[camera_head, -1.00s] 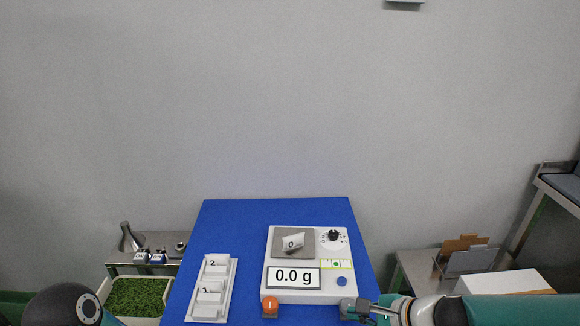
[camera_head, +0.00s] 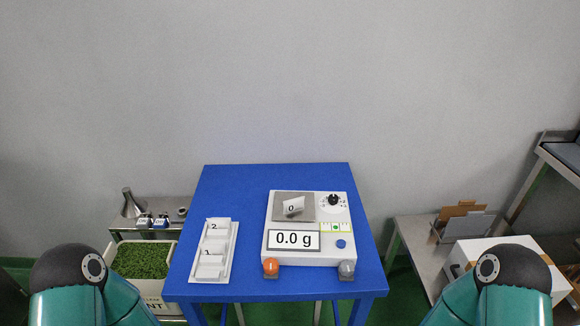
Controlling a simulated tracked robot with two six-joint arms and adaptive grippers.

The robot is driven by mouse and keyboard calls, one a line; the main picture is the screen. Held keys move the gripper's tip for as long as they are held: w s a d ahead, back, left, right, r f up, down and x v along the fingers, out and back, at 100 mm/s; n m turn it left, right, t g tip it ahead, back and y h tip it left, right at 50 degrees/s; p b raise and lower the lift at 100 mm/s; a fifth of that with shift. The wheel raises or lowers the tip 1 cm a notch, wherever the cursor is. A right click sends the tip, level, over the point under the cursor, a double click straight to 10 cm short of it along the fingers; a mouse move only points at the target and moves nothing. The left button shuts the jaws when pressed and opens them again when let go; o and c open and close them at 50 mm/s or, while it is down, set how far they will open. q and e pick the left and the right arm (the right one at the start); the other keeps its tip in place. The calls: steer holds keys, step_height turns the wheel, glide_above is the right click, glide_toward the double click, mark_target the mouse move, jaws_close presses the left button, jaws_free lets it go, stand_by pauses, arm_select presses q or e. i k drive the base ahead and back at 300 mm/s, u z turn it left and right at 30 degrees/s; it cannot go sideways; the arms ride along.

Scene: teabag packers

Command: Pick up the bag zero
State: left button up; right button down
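The bag zero (camera_head: 292,207) is a small white bag marked "0". It lies tilted on the grey plate of the white scale (camera_head: 295,258), whose display reads 0.0 g. The scale stands on the blue table (camera_head: 250,183). Neither gripper is in view. Only the teal and dark upper parts of my two arms show at the lower left and lower right corners, apart from the table.
A white tray (camera_head: 230,268) with white bags, some numbered, lies left of the scale. A bin of green leaves (camera_head: 143,261) stands left; a metal side table (camera_head: 420,240) stands right.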

mark_target(292, 205)
steer(key=k, duration=1.3)
steer(key=u, duration=0.5)
steer(key=i, duration=1)
